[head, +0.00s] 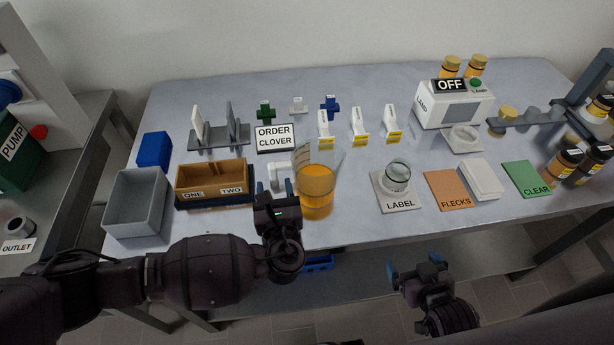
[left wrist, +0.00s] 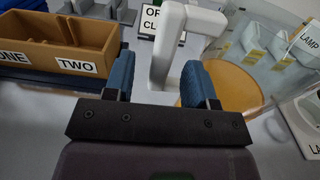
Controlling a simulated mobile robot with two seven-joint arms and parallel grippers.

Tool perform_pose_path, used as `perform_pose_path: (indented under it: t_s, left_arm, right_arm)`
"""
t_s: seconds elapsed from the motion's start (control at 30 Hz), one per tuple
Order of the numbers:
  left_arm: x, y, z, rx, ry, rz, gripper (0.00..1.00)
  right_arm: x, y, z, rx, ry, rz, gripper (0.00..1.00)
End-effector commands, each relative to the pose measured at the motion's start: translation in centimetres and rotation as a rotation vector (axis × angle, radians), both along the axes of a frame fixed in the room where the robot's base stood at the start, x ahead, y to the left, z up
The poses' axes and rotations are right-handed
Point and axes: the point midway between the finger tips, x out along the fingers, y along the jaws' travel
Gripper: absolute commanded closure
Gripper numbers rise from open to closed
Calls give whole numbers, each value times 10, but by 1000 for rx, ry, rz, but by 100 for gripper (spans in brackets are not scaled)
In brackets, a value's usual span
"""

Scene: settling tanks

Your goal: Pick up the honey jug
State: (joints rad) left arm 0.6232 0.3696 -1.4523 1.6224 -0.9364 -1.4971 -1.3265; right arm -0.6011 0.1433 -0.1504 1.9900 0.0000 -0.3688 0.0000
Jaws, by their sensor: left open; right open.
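The honey jug (head: 316,188) is a clear vessel partly filled with amber honey, standing near the front edge of the table. Its white handle (head: 279,176) sticks out on its left side. My left gripper (head: 275,190) is open at the handle. In the left wrist view, the white handle (left wrist: 160,68) stands between the two blue fingertips of my left gripper (left wrist: 160,80), closer to the right one; whether it touches is unclear. The jug's amber honey (left wrist: 225,85) shows partly behind the right finger. My right gripper (head: 417,272) is open and empty in front of the table.
A brown box labelled ONE and TWO (head: 211,172) stands just left of the handle, with a grey bin (head: 135,205) beyond it. The ORDER CLOVER sign (head: 275,138) is behind. The glass on the LABEL pad (head: 394,200) is to the right. Free table lies between jug and pad.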

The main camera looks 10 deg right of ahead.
Motion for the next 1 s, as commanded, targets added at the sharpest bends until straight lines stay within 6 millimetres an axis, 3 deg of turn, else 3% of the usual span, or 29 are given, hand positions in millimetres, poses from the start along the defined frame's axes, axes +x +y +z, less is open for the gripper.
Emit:
perform_pose_path:
  t_s: [0.2,0.53,0.87,1.0]
  left_arm:
    - [27,-1,-2,1,-1,0,49]
    - [32,0,-2,0,1,1,49]
    - [32,0,-2,0,1,1,100]
    - [32,0,-2,0,1,1,100]
  right_arm:
    - [0,0,-1,-1,0,1,3]
    - [0,0,0,-1,0,1,3]
    - [0,0,0,-1,0,1,3]
    - [0,0,0,0,0,0,3]
